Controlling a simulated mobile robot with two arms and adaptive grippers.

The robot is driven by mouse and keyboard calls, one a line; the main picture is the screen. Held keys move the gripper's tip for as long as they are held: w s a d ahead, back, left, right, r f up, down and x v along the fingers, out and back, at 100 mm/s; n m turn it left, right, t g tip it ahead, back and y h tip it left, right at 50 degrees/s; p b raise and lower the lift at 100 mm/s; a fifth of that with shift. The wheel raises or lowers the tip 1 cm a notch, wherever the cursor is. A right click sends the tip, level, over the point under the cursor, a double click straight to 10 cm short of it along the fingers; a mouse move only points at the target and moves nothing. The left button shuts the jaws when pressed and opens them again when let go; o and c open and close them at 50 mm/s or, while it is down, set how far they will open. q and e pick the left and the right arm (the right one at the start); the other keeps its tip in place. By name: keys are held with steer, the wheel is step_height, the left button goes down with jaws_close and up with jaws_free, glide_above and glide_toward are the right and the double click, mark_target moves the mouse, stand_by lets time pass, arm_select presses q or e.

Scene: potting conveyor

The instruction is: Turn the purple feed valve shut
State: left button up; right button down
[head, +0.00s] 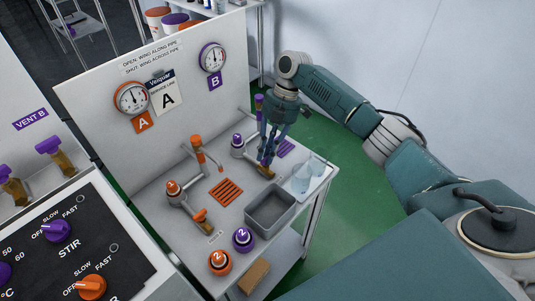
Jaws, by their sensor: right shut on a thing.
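The purple feed valve (268,159) sits on the bench at the end of the short grey pipe on the B side, with a brass body (266,173) below its purple wing. My right gripper (269,152) comes down from above and is shut on the purple wing. The fingers hide much of the wing, so I cannot tell whether it lies along or across the pipe. A panel sign (152,58) reads open with wing along pipe, shut with wing across pipe. My left gripper is not in view.
An orange valve (201,215) and orange-capped pipe (173,187) stand to the left. A grey bin (270,208), clear beakers (302,178) and purple and orange number 2 knobs are close by. Gauges A (131,98) and B (212,57) hang on the back panel.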

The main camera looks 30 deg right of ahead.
steer(key=shift+s+a+f, duration=0.1)
steer(key=shift+a+f, duration=0.05)
steer(key=shift+a, duration=0.15)
steer(key=c, duration=1.7)
jaws_free()
steer(key=shift+a, duration=0.1)
steer(key=shift+d+r, duration=0.3)
steer(key=shift+r, duration=0.15)
steer(key=v, duration=1.1)
steer(key=shift+a+r, duration=0.15)
